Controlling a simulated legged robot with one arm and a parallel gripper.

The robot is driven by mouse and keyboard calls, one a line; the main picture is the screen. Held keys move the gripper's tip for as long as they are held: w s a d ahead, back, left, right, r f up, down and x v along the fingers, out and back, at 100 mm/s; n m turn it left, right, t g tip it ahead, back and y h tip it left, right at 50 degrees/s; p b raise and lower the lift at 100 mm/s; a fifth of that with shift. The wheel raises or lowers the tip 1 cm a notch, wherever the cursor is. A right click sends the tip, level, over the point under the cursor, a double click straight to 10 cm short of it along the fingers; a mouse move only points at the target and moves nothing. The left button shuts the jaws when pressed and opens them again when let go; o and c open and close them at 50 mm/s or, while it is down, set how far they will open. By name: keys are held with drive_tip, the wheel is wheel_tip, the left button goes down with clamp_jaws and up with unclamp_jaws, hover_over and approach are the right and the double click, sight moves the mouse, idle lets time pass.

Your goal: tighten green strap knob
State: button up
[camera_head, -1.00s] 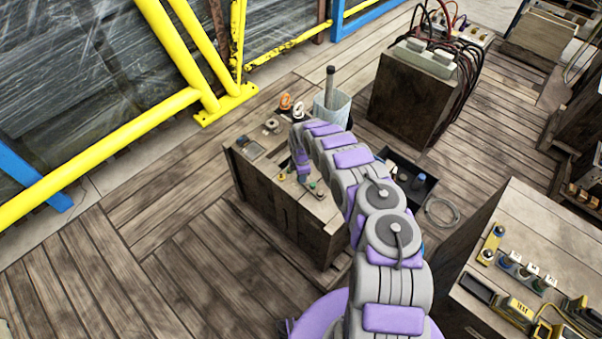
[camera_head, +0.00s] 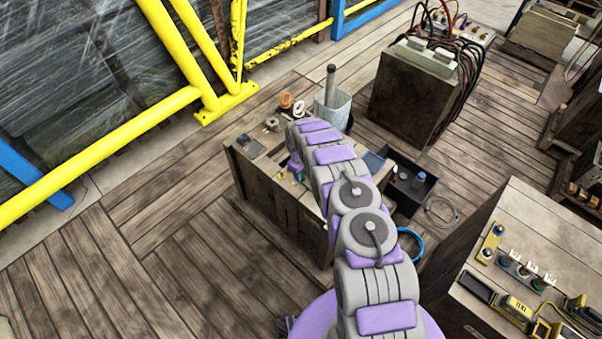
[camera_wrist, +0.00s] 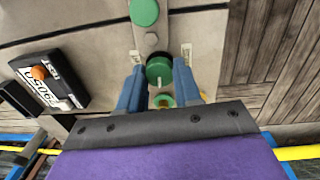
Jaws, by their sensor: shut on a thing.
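In the wrist view a green knob (camera_wrist: 159,70) with a pale line mark sits on a grey metal strap (camera_wrist: 150,40). The two blue fingers of my gripper (camera_wrist: 158,78) stand on either side of the knob and are shut on it. A green disc (camera_wrist: 144,12) lies at the far end of the strap. A smaller green ring with a brass centre (camera_wrist: 162,101) shows between the fingers, nearer the palm. In the head view my arm reaches over the wooden cabinet (camera_head: 280,205) and hides the knob.
A black device with an orange button (camera_wrist: 40,72) lies left of the strap. In the head view a black bin (camera_head: 412,205) and a blue coil (camera_head: 410,243) are right of my arm. A grey bucket (camera_head: 333,112) stands behind. Open floor lies left.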

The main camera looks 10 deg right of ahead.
drive_tip(key=m, duration=0.4)
drive_tip(key=shift+w+a+r+m, duration=0.1)
drive_tip(key=shift+w+m, duration=0.15)
drive_tip(key=shift+m, duration=0.05)
drive_tip(key=m, duration=0.3)
drive_tip(key=shift+m, duration=0.3)
drive_tip(key=m, duration=0.3)
drive_tip(key=shift+w+m, duration=0.1)
drive_tip(key=shift+m, duration=0.2)
drive_tip(key=m, duration=0.5)
drive_tip(key=shift+g, duration=0.4)
drive_tip(key=o, duration=0.7)
drive_tip(key=shift+c, duration=0.2)
drive_tip(key=o, duration=0.4)
